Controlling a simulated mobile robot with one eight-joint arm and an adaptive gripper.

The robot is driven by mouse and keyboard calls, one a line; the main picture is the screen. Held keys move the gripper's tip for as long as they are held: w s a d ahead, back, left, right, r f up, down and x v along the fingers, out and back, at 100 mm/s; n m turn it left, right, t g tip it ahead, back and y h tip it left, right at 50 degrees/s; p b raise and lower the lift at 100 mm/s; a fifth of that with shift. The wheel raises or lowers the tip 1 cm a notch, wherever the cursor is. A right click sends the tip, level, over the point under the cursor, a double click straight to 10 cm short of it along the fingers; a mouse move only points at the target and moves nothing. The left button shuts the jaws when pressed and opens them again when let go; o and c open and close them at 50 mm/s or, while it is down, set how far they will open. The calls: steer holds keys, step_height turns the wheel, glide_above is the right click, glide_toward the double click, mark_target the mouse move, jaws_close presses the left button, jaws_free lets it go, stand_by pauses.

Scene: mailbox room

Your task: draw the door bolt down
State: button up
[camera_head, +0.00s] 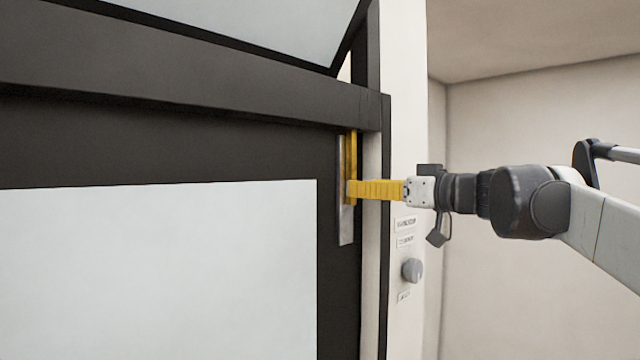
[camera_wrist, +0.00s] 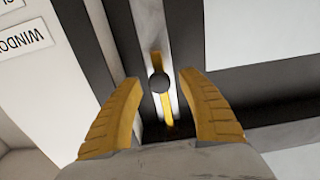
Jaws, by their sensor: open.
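The door bolt is a yellow rod (camera_head: 351,150) on a silver plate (camera_head: 345,225) at the right edge of the dark door (camera_head: 160,150). In the wrist view the yellow rod (camera_wrist: 156,63) carries a dark round knob (camera_wrist: 158,84). My gripper (camera_head: 352,190) reaches in from the right, its yellow fingers at the bolt's plate. In the wrist view my gripper (camera_wrist: 161,82) is open, with one finger on each side of the knob and a gap on both sides. The head view hides the knob behind the fingers.
A white wall strip (camera_head: 400,120) right of the door bears small labels (camera_head: 405,224) and a grey round knob (camera_head: 412,270) below my gripper. A tilted, dark-framed pane (camera_head: 260,25) is above the door's top beam (camera_head: 200,80). The space at the right looks clear.

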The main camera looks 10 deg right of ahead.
steer(key=shift+w+a, duration=0.2)
steer(key=shift+w, duration=0.1)
jaws_close()
step_height(320, 180, down, 5)
steer(key=b, duration=0.3)
steer(key=shift+f, duration=0.1)
jaws_free()
